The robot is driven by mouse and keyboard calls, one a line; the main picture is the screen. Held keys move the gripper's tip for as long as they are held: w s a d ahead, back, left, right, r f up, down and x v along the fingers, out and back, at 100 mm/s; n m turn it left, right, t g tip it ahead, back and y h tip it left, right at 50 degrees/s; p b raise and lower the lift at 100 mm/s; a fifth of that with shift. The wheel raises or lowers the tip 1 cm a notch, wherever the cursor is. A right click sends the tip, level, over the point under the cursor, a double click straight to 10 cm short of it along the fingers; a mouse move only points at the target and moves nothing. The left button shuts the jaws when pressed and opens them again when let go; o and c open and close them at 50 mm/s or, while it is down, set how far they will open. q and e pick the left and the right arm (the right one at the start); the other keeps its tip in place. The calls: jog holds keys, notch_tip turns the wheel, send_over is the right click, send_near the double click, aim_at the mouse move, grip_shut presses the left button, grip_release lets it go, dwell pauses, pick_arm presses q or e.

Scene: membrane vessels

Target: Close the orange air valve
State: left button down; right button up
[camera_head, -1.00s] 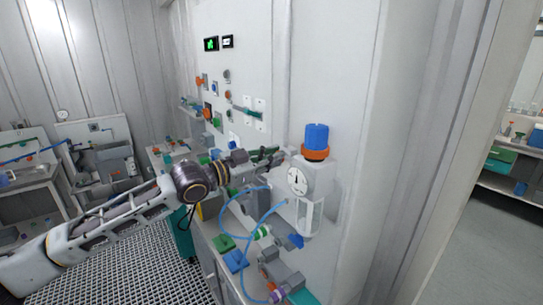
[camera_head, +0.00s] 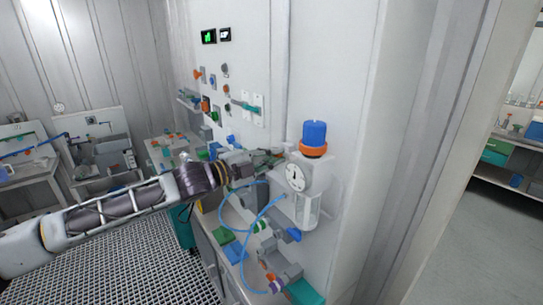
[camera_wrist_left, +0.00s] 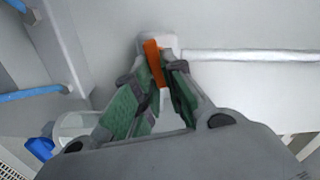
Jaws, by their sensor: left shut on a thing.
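The orange valve handle (camera_wrist_left: 152,52) is a narrow upright bar in front of a pale fitting in the left wrist view. My left gripper (camera_wrist_left: 161,68) has its green-padded fingers on either side of the bar and is shut on it. In the head view, my left gripper (camera_head: 268,159) reaches the wall just left of the air regulator (camera_head: 314,180). There the orange handle cannot be made out behind the fingers. My right gripper is not in view.
The regulator has a blue knob (camera_head: 314,133), an orange ring and a round gauge (camera_head: 295,177). Blue tubing (camera_head: 264,213) loops below my gripper. A wall panel with buttons and small valves is behind the arm. A grated floor (camera_head: 140,262) lies below.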

pick_arm(q)
jog(key=shift+f+m, duration=0.2)
jog(key=shift+m, duration=1.3)
jog(key=c, duration=1.5)
grip_release()
jog(key=shift+s+a, duration=0.1)
jog(key=v, duration=1.1)
jog(key=shift+s+a, duration=0.2)
jog(key=shift+a, duration=0.1)
